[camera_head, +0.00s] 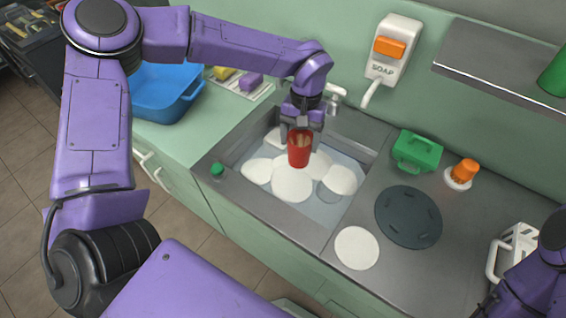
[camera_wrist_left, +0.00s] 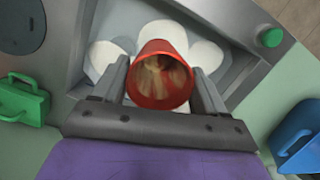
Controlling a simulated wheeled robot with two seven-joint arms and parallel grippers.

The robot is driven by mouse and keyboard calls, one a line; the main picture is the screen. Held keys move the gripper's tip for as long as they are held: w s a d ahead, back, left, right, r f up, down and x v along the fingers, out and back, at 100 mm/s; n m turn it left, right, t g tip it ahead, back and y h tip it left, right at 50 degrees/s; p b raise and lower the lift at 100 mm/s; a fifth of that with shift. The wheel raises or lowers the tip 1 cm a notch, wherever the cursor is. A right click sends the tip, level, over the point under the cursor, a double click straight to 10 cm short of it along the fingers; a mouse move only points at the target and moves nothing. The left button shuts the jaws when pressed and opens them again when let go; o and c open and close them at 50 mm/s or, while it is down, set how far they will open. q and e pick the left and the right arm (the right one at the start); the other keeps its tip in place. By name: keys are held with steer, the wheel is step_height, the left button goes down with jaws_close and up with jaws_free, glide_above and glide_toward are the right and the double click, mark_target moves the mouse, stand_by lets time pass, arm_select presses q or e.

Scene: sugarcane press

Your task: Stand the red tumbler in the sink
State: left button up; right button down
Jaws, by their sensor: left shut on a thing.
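The red tumbler (camera_head: 299,153) is held upright over the sink (camera_head: 234,153) in the head view, its mouth facing up. In the left wrist view the red tumbler (camera_wrist_left: 160,90) sits between the two fingers, with brownish marks inside it. My left gripper (camera_head: 301,133) is shut on it. The sink holds several white plates (camera_head: 292,184) and pale water. The plates lie below the tumbler; I cannot tell how far its base is from them. At the lower right edge part of my right arm shows, but its gripper fingers are not visible.
A blue basin (camera_head: 166,92) stands on the green counter left of the sink. A soap dispenser (camera_head: 391,50) hangs on the wall. Right of the sink are a green box (camera_head: 417,151), an orange-topped brush (camera_head: 463,172), a dark round mat (camera_head: 408,217) and a white plate (camera_head: 357,248).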

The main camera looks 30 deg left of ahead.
arm_select(q)
steer(key=w+a+f+n+t+b, duration=0.2)
steer(key=a+f+n+b, duration=0.45)
steer(key=n, duration=0.95)
steer(key=w+a+f+n+t+b, duration=0.15)
steer(key=a+f+n+b, duration=0.5)
steer(key=n, duration=0.95)
steer(key=shift+n, duration=0.4)
steer(key=f, duration=0.3)
steer(key=d+f, duration=0.1)
steer(key=f, duration=0.2)
steer(key=f+b, duration=0.1)
steer(key=f, duration=0.3)
steer(key=shift+s+d+f, duration=0.1)
steer(key=shift+s+d, duration=0.15)
steer(key=shift+d, duration=0.05)
